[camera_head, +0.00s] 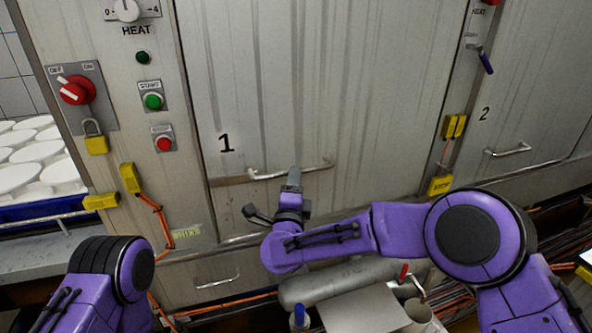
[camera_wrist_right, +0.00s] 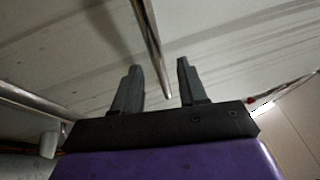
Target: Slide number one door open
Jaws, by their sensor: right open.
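The number one door (camera_head: 310,90) is a grey, streaked metal panel marked "1", and it looks shut. Its horizontal bar handle (camera_head: 318,166) is low on the panel. My right gripper (camera_head: 293,176) is at the handle's middle, fingers pointing at the door. In the right wrist view, the handle bar (camera_wrist_right: 150,45) runs between the two open fingers (camera_wrist_right: 159,65), with gaps on both sides. I see no grip on it. My left arm shows at the lower left; its gripper is out of view.
A control panel with a red switch (camera_head: 76,91), a green start button (camera_head: 153,101) and a yellow padlock (camera_head: 97,144) is left of the door. Door two's handle (camera_head: 508,150) is at right. Pipes and a lower handle (camera_head: 218,280) lie below.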

